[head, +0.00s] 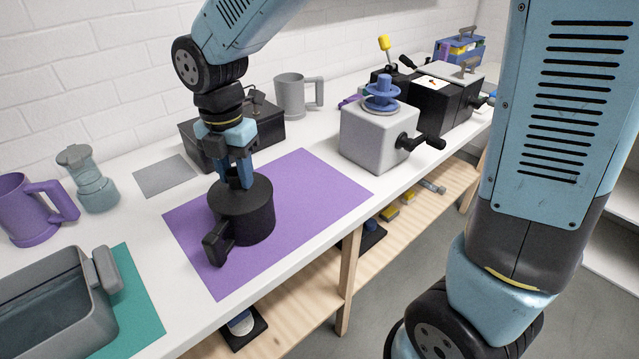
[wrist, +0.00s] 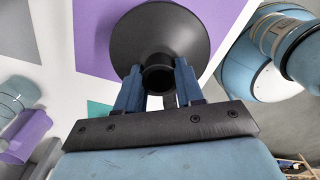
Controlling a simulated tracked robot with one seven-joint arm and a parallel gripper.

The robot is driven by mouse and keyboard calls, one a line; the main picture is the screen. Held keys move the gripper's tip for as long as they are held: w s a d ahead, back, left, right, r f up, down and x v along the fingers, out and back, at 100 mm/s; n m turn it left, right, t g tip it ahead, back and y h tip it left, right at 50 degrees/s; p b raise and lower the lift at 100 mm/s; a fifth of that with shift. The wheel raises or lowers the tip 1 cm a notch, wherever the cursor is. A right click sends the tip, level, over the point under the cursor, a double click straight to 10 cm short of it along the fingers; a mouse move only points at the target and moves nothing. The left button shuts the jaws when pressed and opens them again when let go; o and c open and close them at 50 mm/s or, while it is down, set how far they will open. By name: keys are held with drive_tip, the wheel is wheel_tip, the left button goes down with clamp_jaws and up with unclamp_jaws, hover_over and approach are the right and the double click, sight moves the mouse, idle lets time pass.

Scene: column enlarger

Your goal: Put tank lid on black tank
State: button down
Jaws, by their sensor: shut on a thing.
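The black tank (head: 245,222) stands upright on the purple mat (head: 320,190), its side handle (head: 217,243) toward the front left. My gripper (head: 238,180) points down over the tank's top. In the wrist view my gripper (wrist: 158,80) has its blue fingers shut on the short central tube of the tank lid (wrist: 160,35), a round black funnel-shaped piece. In the head view the lid is at the tank's top; black on black, I cannot tell whether it is fully seated. The tank's inside is hidden.
A black box (head: 270,130) stands close behind my gripper. A grey box (head: 372,135) with a crank and blue spool stands right of the mat. A grey jug (head: 289,97), purple jug (head: 25,212), blue-grey bottle (head: 92,185) and grey bin (head: 50,310) are around. The right of the mat is clear.

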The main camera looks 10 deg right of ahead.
drive_tip(key=shift+f, duration=0.1)
drive_tip(key=c, duration=0.6)
unclamp_jaws()
drive_tip(key=shift+r, duration=3.95)
drive_tip(key=shift+r, duration=0.1)
